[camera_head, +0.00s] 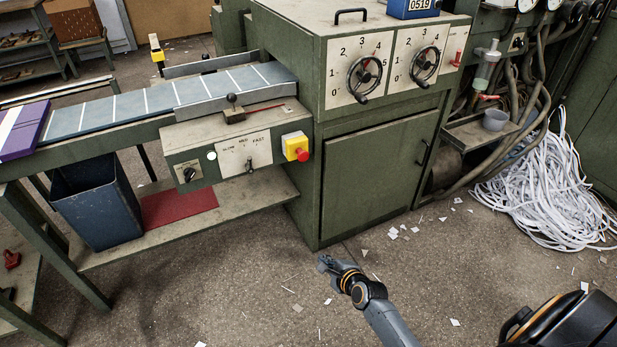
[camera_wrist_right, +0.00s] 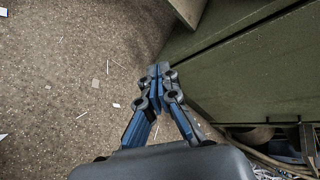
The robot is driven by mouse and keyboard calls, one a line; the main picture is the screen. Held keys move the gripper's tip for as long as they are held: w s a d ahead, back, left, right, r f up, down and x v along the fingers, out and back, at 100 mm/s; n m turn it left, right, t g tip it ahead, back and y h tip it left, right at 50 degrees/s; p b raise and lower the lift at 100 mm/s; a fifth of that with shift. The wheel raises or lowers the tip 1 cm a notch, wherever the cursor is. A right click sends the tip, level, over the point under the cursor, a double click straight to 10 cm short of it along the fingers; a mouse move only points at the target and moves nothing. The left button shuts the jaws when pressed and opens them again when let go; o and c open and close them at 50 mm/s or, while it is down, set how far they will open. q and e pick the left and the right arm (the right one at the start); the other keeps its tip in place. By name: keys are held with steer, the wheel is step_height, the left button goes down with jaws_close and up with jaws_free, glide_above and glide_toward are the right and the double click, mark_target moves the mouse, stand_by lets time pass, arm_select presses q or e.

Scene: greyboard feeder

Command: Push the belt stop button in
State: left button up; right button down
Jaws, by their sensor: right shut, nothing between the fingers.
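The belt stop button (camera_head: 302,155) is a red mushroom knob on a yellow box (camera_head: 293,143). The box sits at the right end of the control panel (camera_head: 236,152), below the belt. My right gripper (camera_head: 324,262) is in the head view, low over the floor in front of the green machine, well below the button and apart from it. In the right wrist view its fingers (camera_wrist_right: 159,72) are shut with nothing between them, beside a green machine panel. The button does not show in the wrist view. My left gripper is in neither view.
The green cabinet (camera_head: 375,175) stands right of the button, with two handwheels above. A lower shelf (camera_head: 240,198) juts out under the panel. A blue bin (camera_head: 98,203) stands at left. White strips (camera_head: 545,185) heap at right. The floor in front is open with paper scraps.

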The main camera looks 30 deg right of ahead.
mark_target(304, 158)
arm_select(q)
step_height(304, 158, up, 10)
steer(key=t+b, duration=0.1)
steer(key=b, duration=0.6)
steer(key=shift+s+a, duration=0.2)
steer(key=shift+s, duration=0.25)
arm_select(e)
steer(key=w+d+r+m+t, duration=0.2)
steer(key=r+m, duration=0.4)
steer(key=r, duration=0.3)
steer(key=w+d+r+m+t, duration=0.3)
steer(key=w+r+m+t, duration=0.1)
steer(key=r, duration=0.5)
steer(key=shift+w+r+m, duration=0.4)
steer(key=shift+w+m, duration=0.2)
steer(key=shift+m, duration=0.6)
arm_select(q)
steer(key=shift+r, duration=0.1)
